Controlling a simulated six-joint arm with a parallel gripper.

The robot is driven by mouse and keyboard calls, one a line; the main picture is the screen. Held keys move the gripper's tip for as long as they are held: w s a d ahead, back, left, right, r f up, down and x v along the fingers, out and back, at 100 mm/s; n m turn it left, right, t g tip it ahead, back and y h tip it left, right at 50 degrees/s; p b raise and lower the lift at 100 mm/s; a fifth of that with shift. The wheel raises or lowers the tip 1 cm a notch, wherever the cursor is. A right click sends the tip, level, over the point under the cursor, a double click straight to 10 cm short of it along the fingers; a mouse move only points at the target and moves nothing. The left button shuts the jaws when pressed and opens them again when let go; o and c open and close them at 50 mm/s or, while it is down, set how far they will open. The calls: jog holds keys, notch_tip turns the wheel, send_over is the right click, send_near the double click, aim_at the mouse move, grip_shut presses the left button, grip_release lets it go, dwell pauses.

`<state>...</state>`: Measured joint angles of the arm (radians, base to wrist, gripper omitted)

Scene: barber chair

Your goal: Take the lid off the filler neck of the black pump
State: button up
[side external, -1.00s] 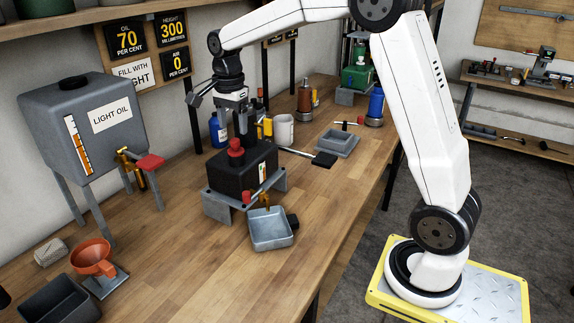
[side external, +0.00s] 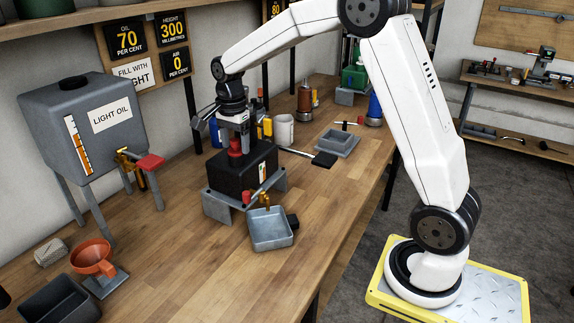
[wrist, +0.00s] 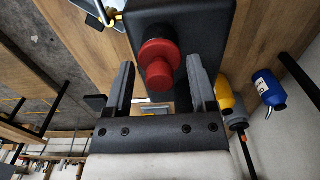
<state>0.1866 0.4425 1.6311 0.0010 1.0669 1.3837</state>
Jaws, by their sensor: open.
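The black pump (side external: 232,174) stands on a grey stand on the wooden bench. Its red lid (side external: 235,147) sits on the filler neck on top of the pump. In the wrist view the red lid (wrist: 158,68) lies between my gripper's two fingers, towards their tips, with gaps on both sides. My gripper (side external: 236,138) points down over the lid, and it also shows in the wrist view (wrist: 162,72). Its fingers are open and hold nothing.
A grey tray (side external: 270,232) stands in front of the pump. A lever with a black end (side external: 323,159) reaches out to the right. An orange funnel (side external: 92,256) and an oil tank (side external: 85,125) are at left.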

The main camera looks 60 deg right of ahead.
grip_shut()
dwell(0.3)
jog(key=shift+r, duration=0.8)
jog(key=s+a+r, duration=0.2)
jog(key=s+r, duration=0.9)
jog(key=s, duration=0.3)
jog(key=shift+r, duration=0.2)
jog(key=shift+w, duration=0.1)
